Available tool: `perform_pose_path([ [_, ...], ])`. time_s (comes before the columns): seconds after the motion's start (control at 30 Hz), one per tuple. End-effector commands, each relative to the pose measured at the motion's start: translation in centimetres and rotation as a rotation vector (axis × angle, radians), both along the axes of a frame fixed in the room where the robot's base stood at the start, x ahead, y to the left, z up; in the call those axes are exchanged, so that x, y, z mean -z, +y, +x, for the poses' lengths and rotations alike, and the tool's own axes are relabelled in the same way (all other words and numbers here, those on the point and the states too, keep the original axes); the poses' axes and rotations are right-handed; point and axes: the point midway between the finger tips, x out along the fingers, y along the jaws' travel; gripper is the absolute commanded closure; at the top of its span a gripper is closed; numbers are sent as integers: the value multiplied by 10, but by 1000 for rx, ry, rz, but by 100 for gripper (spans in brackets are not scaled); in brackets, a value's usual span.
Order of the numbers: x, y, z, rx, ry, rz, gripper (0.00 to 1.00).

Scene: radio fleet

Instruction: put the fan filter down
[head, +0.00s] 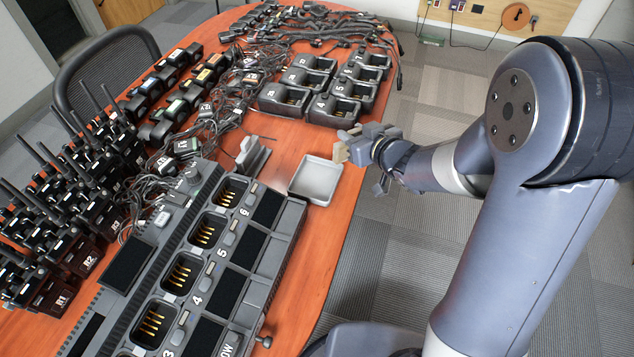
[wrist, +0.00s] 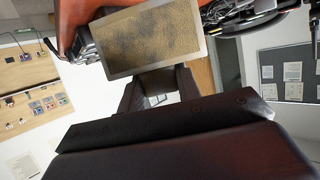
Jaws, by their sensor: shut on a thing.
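The fan filter (wrist: 155,38) is a flat rectangular panel with a dusty tan-brown mesh face and a pale frame, large at the top of the wrist view. My gripper (wrist: 160,84) is shut on its near edge. In the head view the filter (head: 341,151) shows only as a small beige piece at the fingertips, largely hidden by my gripper (head: 356,146). They are at the right edge of the table, just above and right of an empty shallow grey tray (head: 315,180). The filter appears clear of the tray.
The wooden table (head: 301,146) carries a long multi-bay charger (head: 185,272) at the front and several single chargers (head: 340,108) behind. Radios (head: 75,215) and tangled cables crowd the left. A small grey stand (head: 252,155) is left of the tray.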

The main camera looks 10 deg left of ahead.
Motion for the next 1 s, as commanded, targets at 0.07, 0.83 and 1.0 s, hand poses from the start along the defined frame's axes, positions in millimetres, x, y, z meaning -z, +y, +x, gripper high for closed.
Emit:
perform_pose_path([
  [0.07,-6,23,-9,-89,-6,0,90],
  [0.83,34,80,-42,-332,2,1,90],
  [1.0,51,80,-42,-331,3,1,90],
])
